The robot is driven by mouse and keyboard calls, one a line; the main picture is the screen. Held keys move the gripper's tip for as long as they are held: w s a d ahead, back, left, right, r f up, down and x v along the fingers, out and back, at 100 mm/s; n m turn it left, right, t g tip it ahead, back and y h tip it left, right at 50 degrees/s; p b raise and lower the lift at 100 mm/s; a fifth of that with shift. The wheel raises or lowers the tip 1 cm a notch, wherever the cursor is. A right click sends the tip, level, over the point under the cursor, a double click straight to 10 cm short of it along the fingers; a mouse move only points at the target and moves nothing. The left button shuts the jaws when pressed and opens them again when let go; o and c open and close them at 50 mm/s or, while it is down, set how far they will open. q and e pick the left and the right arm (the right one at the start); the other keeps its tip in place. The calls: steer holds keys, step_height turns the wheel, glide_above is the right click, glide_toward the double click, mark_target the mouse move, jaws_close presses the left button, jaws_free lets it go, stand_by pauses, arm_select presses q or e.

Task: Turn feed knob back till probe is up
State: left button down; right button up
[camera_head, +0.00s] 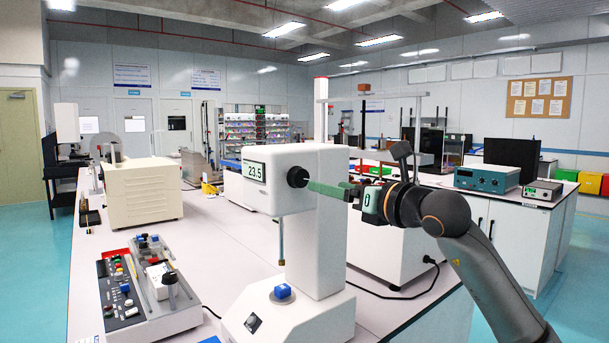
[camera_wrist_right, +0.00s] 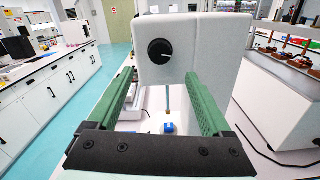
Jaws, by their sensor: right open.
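The white insertion tester (camera_head: 318,225) stands on the bench, its display (camera_head: 256,171) reading 23.5. Its black feed knob (camera_head: 297,177) is on the side of the head; in the wrist view the knob (camera_wrist_right: 160,51) shows a white mark pointing right. The thin probe (camera_head: 281,243) hangs below the head, its tip apart from and above a blue piece (camera_head: 282,292) on the base. My right gripper (camera_head: 318,188) is open, its green fingers pointing at the knob. In the wrist view the knob appears between and beyond the fingers, apart from them. My left gripper is not in view.
A black cable (camera_head: 405,295) runs on the bench under my right arm.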

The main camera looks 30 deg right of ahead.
mark_target(302, 179)
steer(key=w+p, duration=0.1)
steer(key=w, duration=0.4)
steer(key=w+p, duration=0.1)
steer(key=w, duration=0.2)
steer(key=shift+a+r+p, duration=0.2)
steer(key=shift+a+p, duration=0.1)
steer(key=shift+p, duration=0.05)
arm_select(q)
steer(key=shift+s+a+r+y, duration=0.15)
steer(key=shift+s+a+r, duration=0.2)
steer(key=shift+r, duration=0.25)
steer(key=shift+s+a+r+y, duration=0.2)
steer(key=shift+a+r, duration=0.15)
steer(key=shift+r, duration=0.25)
arm_select(e)
steer(key=shift+w+f, duration=0.15)
steer(key=shift+w, duration=0.6)
steer(key=shift+c, duration=0.9)
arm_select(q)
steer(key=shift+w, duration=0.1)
arm_select(e)
jaws_close()
